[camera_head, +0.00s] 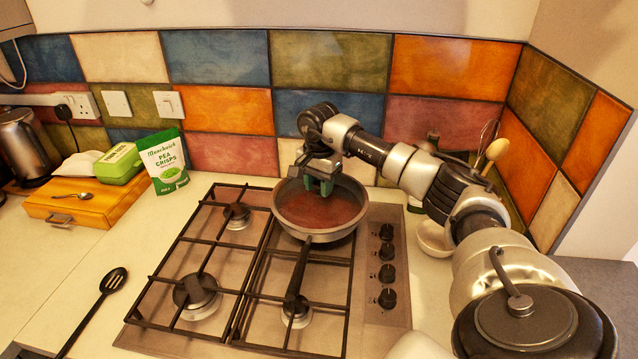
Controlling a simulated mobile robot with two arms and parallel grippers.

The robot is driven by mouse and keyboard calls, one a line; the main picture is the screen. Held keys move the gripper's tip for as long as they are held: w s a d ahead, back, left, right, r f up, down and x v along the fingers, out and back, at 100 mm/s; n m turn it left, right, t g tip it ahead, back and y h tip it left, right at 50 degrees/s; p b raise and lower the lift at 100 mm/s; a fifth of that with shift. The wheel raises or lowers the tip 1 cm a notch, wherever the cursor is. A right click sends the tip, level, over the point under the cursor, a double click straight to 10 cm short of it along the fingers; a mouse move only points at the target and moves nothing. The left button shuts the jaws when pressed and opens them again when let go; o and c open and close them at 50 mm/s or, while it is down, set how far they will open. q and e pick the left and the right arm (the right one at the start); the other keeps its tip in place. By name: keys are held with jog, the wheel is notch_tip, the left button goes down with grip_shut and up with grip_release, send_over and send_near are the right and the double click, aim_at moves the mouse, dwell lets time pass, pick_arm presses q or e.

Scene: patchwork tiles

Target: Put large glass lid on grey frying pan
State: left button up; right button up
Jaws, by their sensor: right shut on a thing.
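The grey frying pan (314,238) sits on the hob, its long dark handle pointing toward me. My right gripper (324,188) reaches in from the right and is over the pan, pointing down, with its fingers shut. The large glass lid (318,211) seems to be the reddish-brown see-through disc under the fingers, within the pan's outline. Its knob is hidden between the fingers. I cannot tell whether the lid rests on the rim or hangs slightly above it. My left gripper is not in view.
The black hob grates (215,262) and a row of knobs (387,273) surround the pan. A black slotted spoon (112,281) lies at left. A green snack bag (164,162), a wooden box (85,203) and a kettle (25,148) stand at the back left. A bowl (434,237) stands right of the hob.

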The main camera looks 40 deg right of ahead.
dwell(0.3)
jog(key=o, duration=1.2)
jog(key=shift+r+p, duration=2.65)
jog(key=shift+r, duration=0.85)
jog(key=shift+f, duration=0.1)
